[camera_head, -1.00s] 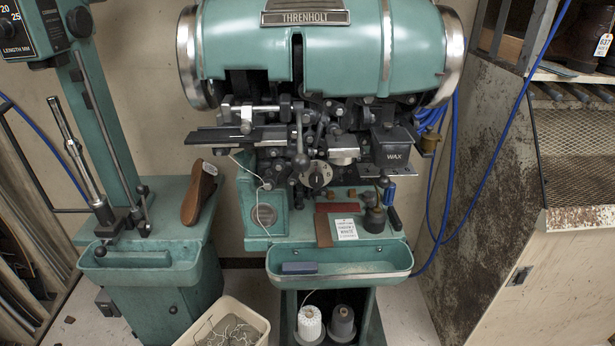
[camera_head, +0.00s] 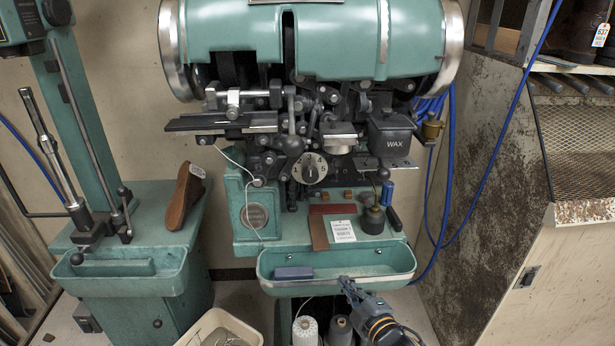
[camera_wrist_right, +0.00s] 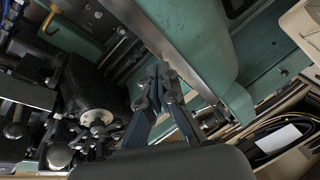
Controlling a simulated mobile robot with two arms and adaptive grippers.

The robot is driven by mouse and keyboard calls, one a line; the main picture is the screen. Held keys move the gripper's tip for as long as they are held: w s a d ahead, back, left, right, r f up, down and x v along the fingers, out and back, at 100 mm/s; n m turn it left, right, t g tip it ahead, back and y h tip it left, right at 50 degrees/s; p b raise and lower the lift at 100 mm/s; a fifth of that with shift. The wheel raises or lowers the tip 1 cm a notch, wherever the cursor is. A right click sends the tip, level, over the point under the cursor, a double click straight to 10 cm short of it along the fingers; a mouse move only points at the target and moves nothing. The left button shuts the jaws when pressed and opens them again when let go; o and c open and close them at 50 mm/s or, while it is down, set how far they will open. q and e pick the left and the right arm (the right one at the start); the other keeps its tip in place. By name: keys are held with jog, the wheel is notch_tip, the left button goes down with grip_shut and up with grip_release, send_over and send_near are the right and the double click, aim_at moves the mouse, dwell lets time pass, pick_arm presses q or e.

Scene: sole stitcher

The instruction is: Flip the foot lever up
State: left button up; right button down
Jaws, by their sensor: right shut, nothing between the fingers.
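The green stitching machine (camera_head: 320,40) fills the upper middle of the head view. Several levers and dark ball knobs crowd its front. My right gripper (camera_head: 347,284) is at the bottom, in front of the green tray and well below the levers. It is shut and empty; its closed fingers also show in the right wrist view (camera_wrist_right: 165,82). My left gripper is not in view.
The green tray (camera_head: 400,277) juts out below the machine head, with a dark blue block (camera_head: 293,273) in it. A wax pot (camera_head: 390,130) sits right of the levers. A second green machine (camera_head: 95,120) with a brown shoe form (camera_head: 181,200) stands left.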

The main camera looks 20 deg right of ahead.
notch_tip(320, 180, up, 17)
jog(key=w+n+t+y, duration=0.3)
jog(key=n+t+y, duration=0.2)
jog(key=n+y, duration=0.65)
jog(key=s+a+r+n+g+y, duration=0.1)
jog(key=s+r+n+g+y, duration=0.2)
jog(key=n, duration=1)
jog(key=s+r+n+g+y, duration=0.4)
jog(key=r+n+g+y, duration=0.2)
jog(key=n+g, duration=0.5)
jog(key=shift+s+a+n+g+y+b, duration=0.35)
jog(key=shift+n+g+y+b, duration=0.1)
jog(key=shift+n+y, duration=0.8)
jog(key=d+r+p+x, duration=0.1)
jog(key=p+x, duration=0.5)
jog(key=x, duration=0.6)
jog(key=shift+r+p, duration=0.4)
jog(key=shift+r, duration=0.5)
jog(key=shift+s, duration=0.1)
